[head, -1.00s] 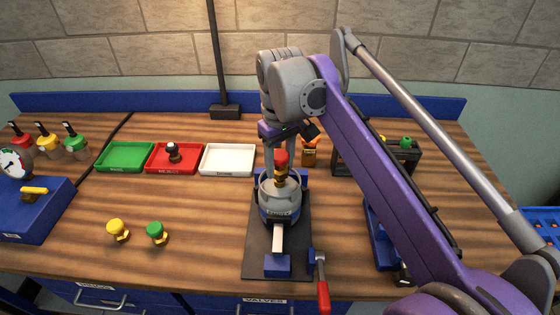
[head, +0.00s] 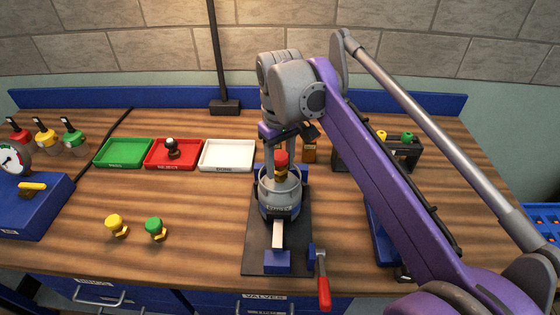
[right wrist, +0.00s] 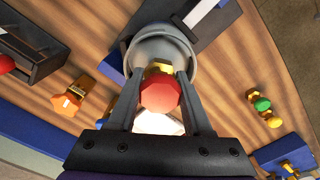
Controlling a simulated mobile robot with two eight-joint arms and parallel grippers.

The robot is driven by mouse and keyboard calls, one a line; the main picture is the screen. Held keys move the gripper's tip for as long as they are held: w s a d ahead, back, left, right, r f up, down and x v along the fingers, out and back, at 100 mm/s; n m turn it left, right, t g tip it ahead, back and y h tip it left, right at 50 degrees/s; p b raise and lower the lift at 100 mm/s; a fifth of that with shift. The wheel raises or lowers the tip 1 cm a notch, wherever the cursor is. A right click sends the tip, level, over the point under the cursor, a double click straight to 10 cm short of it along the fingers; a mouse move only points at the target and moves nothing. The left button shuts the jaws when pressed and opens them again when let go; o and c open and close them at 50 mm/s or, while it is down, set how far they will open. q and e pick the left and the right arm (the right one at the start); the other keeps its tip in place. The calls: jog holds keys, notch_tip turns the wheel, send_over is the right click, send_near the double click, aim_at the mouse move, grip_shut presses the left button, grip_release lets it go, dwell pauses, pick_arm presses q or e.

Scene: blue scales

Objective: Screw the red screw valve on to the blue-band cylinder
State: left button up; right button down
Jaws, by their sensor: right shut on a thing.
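The red screw valve (head: 281,158), with a brass lower part, is upright between the fingers of my right gripper (head: 281,165). The right wrist view shows the valve's red head (right wrist: 160,95) between the two fingers (right wrist: 160,82). The blue-band cylinder (head: 279,212) is grey and stands upright in a clamp below the gripper. The valve's brass part is within the cylinder's top collar (right wrist: 150,45); the exact thread contact is hidden. My left gripper is not in view.
The clamp's dark base (head: 252,258) has a red-handled lever (head: 323,292) at its right. Green (head: 106,153), red (head: 152,162) and white (head: 227,168) trays lie behind. An orange valve (head: 309,152) stands behind the gripper.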

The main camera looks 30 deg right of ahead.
aim_at(280, 155)
jog(key=shift+f+b, duration=0.3)
jog(key=shift+f, duration=0.25)
jog(key=shift+c, duration=1.2)
grip_release()
notch_tip(280, 155, up, 11)
jog(key=shift+f+p, duration=0.1)
jog(key=shift+p, duration=0.8)
